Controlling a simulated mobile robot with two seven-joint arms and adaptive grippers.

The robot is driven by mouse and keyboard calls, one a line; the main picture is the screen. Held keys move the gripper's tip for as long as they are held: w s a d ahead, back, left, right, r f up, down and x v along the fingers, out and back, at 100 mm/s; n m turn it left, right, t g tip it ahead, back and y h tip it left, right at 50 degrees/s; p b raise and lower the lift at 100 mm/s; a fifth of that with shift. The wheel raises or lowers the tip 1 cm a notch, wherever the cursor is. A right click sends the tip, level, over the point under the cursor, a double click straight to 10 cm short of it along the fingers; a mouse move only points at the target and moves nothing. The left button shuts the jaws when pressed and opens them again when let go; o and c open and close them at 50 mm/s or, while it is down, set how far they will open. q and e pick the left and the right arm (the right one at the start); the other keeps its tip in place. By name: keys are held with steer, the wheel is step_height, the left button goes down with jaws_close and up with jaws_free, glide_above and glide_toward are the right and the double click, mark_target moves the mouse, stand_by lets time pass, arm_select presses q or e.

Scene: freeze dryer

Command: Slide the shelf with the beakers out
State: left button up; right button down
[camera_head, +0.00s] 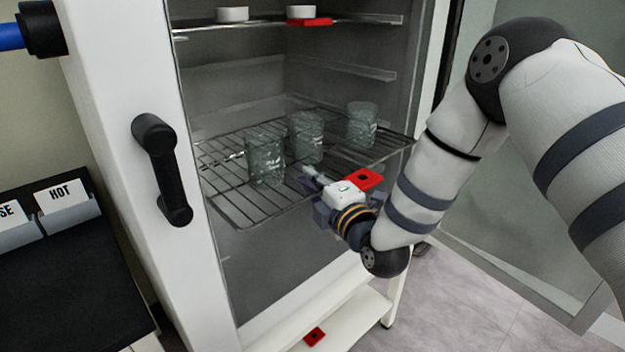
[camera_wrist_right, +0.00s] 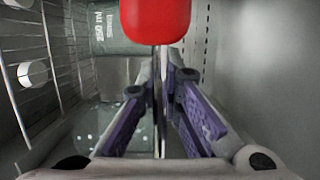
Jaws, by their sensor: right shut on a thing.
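The wire shelf (camera_head: 235,195) lies level inside the open white cabinet. Three clear glass beakers stand upright on it: a front left one (camera_head: 265,160), a middle one (camera_head: 306,138) and a right one (camera_head: 362,125). A red tab (camera_head: 365,180) shows at the shelf's front edge beside my right gripper (camera_head: 312,178). In the right wrist view my right gripper (camera_wrist_right: 163,75) has its purple-padded fingers closed on a thin metal strip at the shelf's front, with the red tab (camera_wrist_right: 155,20) just above. A beaker marked 250 ml (camera_wrist_right: 110,28) shows behind. My left gripper is out of view.
An upper shelf (camera_head: 355,20) holds two white dishes (camera_head: 232,14) and carries a red tab (camera_head: 310,22). A white panel with a black handle (camera_head: 160,170) stands at left. My right arm fills the right side. Floor (camera_head: 460,300) is clear in front at right.

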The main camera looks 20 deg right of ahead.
steer(key=shift+w+r, duration=0.1)
steer(key=shift+r, duration=0.05)
steer(key=c, duration=1.7)
jaws_free()
steer(key=s, duration=0.8)
steer(key=s+d, duration=0.1)
steer(key=s, duration=0.3)
